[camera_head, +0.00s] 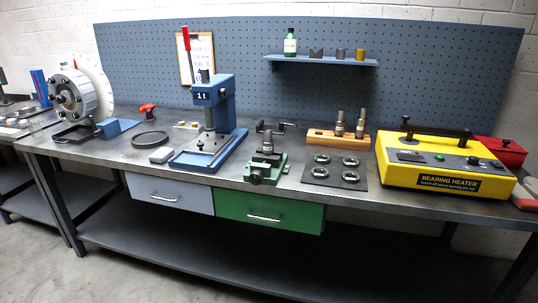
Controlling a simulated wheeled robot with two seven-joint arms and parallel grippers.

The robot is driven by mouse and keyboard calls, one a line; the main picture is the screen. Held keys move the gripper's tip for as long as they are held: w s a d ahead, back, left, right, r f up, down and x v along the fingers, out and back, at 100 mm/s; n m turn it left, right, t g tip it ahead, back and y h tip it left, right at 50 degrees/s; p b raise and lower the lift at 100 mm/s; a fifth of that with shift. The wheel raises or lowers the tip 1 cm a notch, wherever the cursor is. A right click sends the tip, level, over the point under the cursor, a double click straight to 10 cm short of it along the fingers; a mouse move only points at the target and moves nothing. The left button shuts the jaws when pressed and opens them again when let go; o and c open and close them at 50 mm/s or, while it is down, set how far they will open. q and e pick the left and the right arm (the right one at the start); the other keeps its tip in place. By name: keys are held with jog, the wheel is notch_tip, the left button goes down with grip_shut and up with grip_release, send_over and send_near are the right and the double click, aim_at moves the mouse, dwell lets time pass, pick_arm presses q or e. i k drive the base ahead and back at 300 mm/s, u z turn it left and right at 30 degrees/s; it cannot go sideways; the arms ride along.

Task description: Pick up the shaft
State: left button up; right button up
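Two upright stepped metal pieces that look like shafts stand in a wooden block (325,140) at the back of the bench, right of centre. The left shaft (340,123) and the right shaft (360,125) stand side by side, a small gap between them. I cannot tell which one the task means. Neither of my grippers is in view.
A green vise (265,165) and a dark mat (318,180) with several metal rings lie in front of the block. A blue press (214,130) stands left, a yellow bearing heater (440,172) right. A shelf (322,61) hangs above on the pegboard.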

aim_at(268, 143)
jog(key=u, duration=0.65)
jog(key=i, duration=1)
jog(key=z, duration=0.6)
